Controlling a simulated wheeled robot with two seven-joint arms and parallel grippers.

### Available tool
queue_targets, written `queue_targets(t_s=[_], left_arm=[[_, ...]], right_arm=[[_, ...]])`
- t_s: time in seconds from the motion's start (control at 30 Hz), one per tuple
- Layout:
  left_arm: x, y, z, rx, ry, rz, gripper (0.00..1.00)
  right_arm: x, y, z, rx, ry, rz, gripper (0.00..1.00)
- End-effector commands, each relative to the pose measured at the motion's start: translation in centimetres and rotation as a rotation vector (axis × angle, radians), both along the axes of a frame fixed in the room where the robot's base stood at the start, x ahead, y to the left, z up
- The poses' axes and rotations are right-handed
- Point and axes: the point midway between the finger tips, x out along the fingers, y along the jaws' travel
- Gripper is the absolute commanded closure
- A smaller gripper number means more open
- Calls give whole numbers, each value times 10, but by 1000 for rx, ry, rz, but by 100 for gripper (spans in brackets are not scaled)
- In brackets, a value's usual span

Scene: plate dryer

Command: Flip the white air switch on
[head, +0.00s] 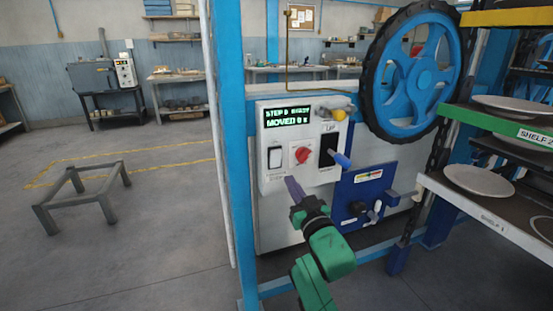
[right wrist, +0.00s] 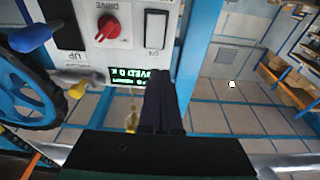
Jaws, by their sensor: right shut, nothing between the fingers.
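The white air switch (head: 275,157) is a white rocker in a dark frame on the left of the white control panel (head: 268,182). It also shows in the right wrist view (right wrist: 156,31), where the panel appears upside down. My right gripper (head: 293,186) is shut and empty, its purple fingers pointing up just below and right of the switch in the head view. In the right wrist view the closed fingers (right wrist: 160,95) point towards the switch; whether they touch the panel I cannot tell. My left gripper is out of view.
A red knob (head: 302,155) and a blue-handled lever (head: 340,158) sit right of the switch. A green-lettered display (head: 287,116) is above. A blue wheel (head: 408,70) and plate shelves (head: 485,130) stand right; a blue post (head: 233,150) stands left.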

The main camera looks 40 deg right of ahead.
Motion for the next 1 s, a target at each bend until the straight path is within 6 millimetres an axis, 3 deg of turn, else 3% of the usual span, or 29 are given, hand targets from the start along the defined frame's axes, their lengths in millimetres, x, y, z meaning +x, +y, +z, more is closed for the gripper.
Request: queue_targets(t_s=[0.3,0.5,0.67,1.0], left_arm=[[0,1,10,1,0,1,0],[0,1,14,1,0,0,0],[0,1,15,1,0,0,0],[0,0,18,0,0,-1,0]], right_arm=[[66,-23,15,-2,-2,0,100],[99,-35,20,0,0,0,100],[110,-38,21,0,1,0,100],[111,-39,23,2,6,0,100]])
